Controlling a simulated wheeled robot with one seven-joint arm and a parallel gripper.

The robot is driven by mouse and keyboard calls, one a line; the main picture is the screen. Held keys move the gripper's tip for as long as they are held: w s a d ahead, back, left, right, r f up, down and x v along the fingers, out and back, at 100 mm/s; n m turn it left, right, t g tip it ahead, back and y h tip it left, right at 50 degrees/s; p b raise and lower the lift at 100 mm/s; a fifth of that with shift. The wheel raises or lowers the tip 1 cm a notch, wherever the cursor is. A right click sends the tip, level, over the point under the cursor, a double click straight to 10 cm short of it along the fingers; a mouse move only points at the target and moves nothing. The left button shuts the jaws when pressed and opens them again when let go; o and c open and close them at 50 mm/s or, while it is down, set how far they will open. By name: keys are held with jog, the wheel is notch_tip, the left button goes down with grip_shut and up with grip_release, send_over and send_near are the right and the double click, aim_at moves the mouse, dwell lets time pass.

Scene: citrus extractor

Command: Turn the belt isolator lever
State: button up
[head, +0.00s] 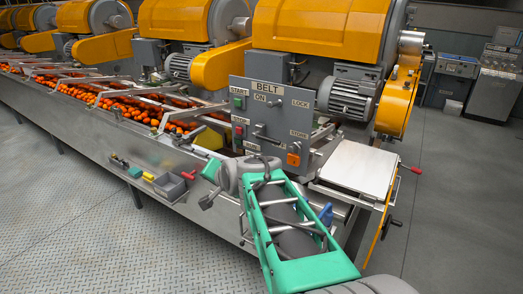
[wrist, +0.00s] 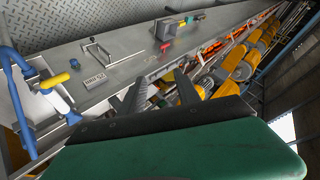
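The grey control panel (head: 262,100) labelled BELT faces me near the middle of the head view. Its words include ON, LOCK and STORE. A dark lever handle (head: 267,135) sits across its centre, below the ON mark; I take it as the isolator lever, but its exact position is too small to tell. An orange part (head: 293,156) sits at the panel's lower right. My green arm reaches up below the panel, its wrist end close to the lower left. In the wrist view my gripper (wrist: 160,90) has two dark fingers apart, with nothing seen between them. The lever is not identifiable there.
A steel ledge (head: 120,140) with a grey bin (head: 170,186) and small tools runs left, below a trough of oranges (head: 125,105). A pale side table (head: 355,167) stands right of the panel. Blue pipework (wrist: 22,110) is at the wrist view's left. Right floor is clear.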

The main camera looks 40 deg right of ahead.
jog(key=w+d+f+m+t+h+b, duration=0.1)
jog(key=w+d+f+m+t+h, duration=0.15)
jog(key=d+m, duration=0.6)
jog(key=m+t+h+b, duration=0.2)
jog(key=m+h, duration=0.1)
jog(key=m, duration=0.1)
send_near(271, 142)
jog(key=x, duration=0.3)
jog(key=p+x, duration=0.2)
jog(key=x, duration=0.5)
jog(key=shift+w+d, duration=0.25)
jog(key=shift+w, duration=0.2)
grip_shut()
